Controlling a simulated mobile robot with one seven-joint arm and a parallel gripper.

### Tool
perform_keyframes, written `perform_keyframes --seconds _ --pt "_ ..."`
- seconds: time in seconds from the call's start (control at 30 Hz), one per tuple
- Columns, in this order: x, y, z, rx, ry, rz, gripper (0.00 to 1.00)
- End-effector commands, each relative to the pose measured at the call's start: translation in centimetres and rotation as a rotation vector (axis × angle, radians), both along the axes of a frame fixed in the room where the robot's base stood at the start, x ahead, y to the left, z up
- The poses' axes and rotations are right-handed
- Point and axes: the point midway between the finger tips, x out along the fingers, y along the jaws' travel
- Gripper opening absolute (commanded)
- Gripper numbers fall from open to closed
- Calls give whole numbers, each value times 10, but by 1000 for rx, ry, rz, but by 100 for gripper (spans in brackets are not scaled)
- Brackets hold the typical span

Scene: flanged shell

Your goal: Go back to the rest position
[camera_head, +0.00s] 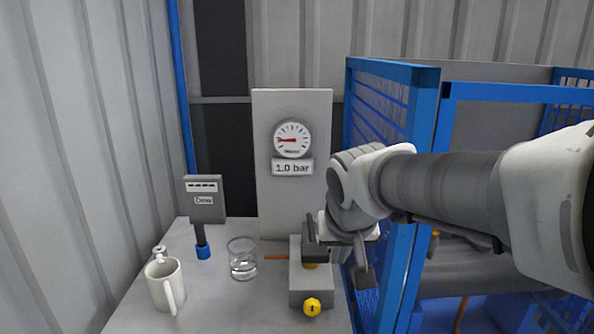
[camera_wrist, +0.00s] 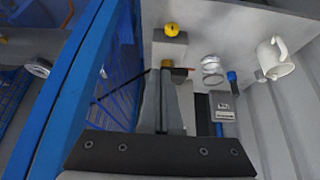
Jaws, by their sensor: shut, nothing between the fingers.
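My gripper (camera_head: 314,246) hangs at the end of my arm, in front of the grey block (camera_head: 303,292) on the bench in the head view. In the wrist view my gripper (camera_wrist: 167,76) is shut, with its dark fingers together and nothing held. A small brass-coloured part (camera_wrist: 167,63) shows right by the fingertips; I cannot tell if they touch it. A yellow knob (camera_head: 312,307) is on the front of the grey block; it also shows in the wrist view (camera_wrist: 171,29).
A pressure gauge (camera_head: 292,140) above a "1.0 bar" label is on a grey panel. A white mug (camera_head: 163,287), a glass (camera_head: 242,262) and a grey meter box (camera_head: 204,200) stand on the bench's left. A blue mesh cage (camera_head: 395,90) rises close on the right, beside my arm.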

Motion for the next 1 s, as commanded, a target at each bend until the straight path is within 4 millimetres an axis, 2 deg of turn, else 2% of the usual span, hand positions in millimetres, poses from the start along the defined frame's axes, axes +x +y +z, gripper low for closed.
perform_keyframes --seconds 0.03,0.2,0.4,0.5,0.7,1.0 --pt "-18 -13 19 0 -2 -8 0" --pt "-76 -43 41 -3 15 -13 0" --pt "-133 -61 51 1 31 -6 0" --pt "-151 -64 51 4 35 0 0" --pt "-166 -66 47 6 41 6 0" --pt "-166 -66 47 6 41 8 0"
